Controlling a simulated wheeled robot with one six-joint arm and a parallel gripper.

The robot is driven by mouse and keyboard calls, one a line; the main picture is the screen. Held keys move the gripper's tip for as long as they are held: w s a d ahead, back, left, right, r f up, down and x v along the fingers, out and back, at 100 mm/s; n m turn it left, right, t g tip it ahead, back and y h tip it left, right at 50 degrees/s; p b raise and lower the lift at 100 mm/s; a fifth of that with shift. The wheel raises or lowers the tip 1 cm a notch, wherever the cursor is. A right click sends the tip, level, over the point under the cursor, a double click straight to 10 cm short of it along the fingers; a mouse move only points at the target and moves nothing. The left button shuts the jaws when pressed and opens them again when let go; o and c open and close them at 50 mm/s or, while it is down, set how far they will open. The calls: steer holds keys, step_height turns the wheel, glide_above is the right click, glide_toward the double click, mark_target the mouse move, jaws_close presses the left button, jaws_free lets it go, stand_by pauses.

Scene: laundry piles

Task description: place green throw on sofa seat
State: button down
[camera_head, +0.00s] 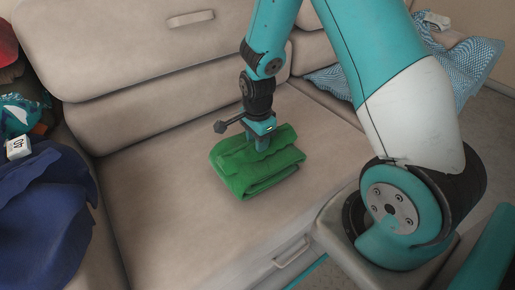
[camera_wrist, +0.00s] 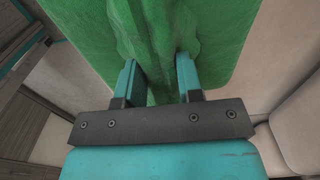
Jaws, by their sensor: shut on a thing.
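The green throw (camera_head: 252,169) is a folded bundle at the middle of the beige sofa seat (camera_head: 165,212). It appears to rest on the seat or just above it; I cannot tell which. My gripper (camera_head: 262,146) points down into the top of the throw. In the wrist view my gripper's two teal fingers (camera_wrist: 160,80) are shut on a pinched ridge of the green throw (camera_wrist: 90,35), which fills the upper middle. The fingertips are partly hidden by the cloth.
Dark blue cloth (camera_head: 45,225) and a small white box (camera_head: 18,147) lie at the left. A blue patterned cloth (camera_head: 470,62) lies at the upper right. The beige backrest (camera_head: 150,50) stands behind. The seat is clear around the throw.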

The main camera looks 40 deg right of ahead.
steer(key=shift+f, duration=1.3)
steer(key=shift+f+b, duration=0.15)
steer(key=shift+b, duration=0.15)
steer(key=c, duration=0.8)
jaws_free()
